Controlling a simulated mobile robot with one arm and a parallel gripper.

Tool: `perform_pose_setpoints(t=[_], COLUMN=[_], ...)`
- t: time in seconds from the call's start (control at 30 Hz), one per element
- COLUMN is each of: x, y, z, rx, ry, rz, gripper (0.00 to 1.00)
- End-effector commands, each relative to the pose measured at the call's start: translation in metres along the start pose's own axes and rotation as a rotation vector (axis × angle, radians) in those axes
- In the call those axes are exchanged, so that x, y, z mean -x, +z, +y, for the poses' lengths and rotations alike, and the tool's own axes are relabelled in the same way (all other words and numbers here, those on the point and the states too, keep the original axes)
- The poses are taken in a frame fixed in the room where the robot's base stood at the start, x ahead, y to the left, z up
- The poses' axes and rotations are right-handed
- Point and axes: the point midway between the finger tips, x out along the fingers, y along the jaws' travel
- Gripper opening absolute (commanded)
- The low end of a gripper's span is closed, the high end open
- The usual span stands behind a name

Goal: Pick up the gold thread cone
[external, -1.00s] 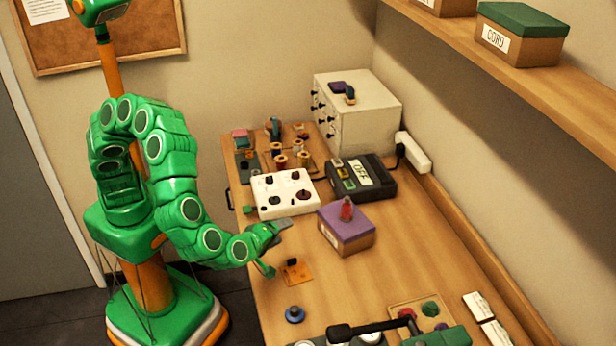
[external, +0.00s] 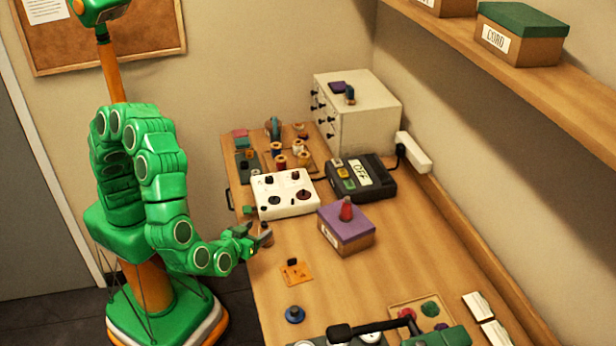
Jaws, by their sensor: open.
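My gripper (external: 257,239) is open over the left edge of the wooden table (external: 400,270), in front of the white panel. A small brownish piece shows beside its fingertips; I cannot tell whether it is a separate object or part of the gripper. Several thread spools stand at the back left of the table. One with a yellowish body (external: 303,158) may be the gold thread cone, but it is too small to be sure. My gripper is well apart from these spools. A red cone (external: 346,209) stands upright on a purple-lidded box (external: 347,236).
A white panel with dark knobs (external: 285,194) lies between my gripper and the spools. An orange card (external: 296,273) and a blue round piece (external: 295,314) lie nearer. The table's middle right is clear.

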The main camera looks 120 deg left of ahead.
Motion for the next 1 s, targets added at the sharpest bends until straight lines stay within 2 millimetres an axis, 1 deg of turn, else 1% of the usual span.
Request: perform_pose_setpoints(t=[0.1,0.37,0.83,1.0], x=[-0.010,-0.021,-0.061,-0.068], y=[-0.001,-0.002,-0.004,-0.003], z=[0.000,-0.001,-0.005,-0.005], rx=[0.001,0.003,0.003,0.003], ry=[-0.001,-0.001,-0.002,-0.001], rz=[0.002,0.003,0.004,0.001], gripper=[0.63,0.63,0.63,0.63])
